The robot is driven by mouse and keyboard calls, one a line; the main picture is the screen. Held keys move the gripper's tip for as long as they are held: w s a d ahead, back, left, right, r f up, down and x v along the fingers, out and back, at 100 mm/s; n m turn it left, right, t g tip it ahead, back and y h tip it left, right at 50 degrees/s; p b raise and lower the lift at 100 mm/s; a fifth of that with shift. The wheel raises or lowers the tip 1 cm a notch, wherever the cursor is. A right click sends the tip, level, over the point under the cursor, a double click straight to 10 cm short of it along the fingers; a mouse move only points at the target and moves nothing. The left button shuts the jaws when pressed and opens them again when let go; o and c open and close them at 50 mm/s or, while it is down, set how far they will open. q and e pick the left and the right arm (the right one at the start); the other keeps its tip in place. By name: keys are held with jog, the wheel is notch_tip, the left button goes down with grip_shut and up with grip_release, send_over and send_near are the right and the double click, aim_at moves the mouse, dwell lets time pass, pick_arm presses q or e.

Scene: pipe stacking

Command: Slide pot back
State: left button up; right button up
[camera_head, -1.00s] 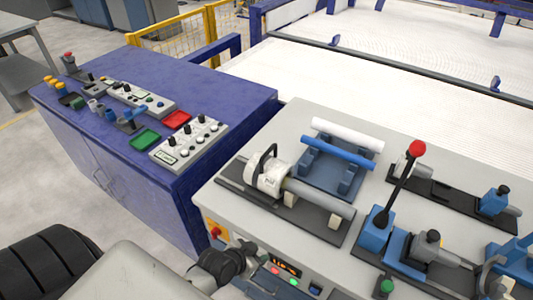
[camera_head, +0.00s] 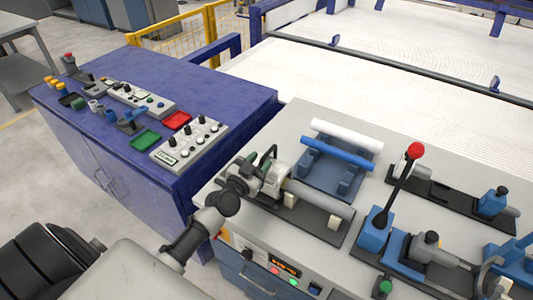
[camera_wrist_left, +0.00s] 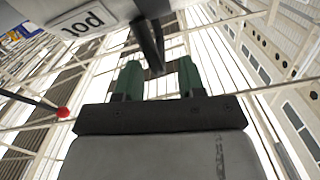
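The white pot (camera_head: 281,174), with a black handle, sits at the left end of a grey pipe (camera_head: 322,200) on a dark base plate on the machine table. My left gripper (camera_head: 262,172) is at the pot and covers part of it in the head view. In the left wrist view the pot (camera_wrist_left: 60,10) fills the top left with its label upside down. The green fingers of my left gripper (camera_wrist_left: 160,75) are apart, with the black handle (camera_wrist_left: 152,45) between their tips. I cannot tell whether they touch it. My right gripper is out of view.
A blue rack with a white pipe (camera_head: 347,135) and a blue pipe (camera_head: 338,153) lies behind the pot. A red-knobbed lever (camera_head: 416,149) stands to the right. A blue cabinet (camera_head: 220,90) with control boxes is at the left.

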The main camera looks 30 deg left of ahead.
pick_arm(q)
jog(key=shift+w+d, duration=0.1)
jog(key=shift+w, duration=1.9)
grip_shut()
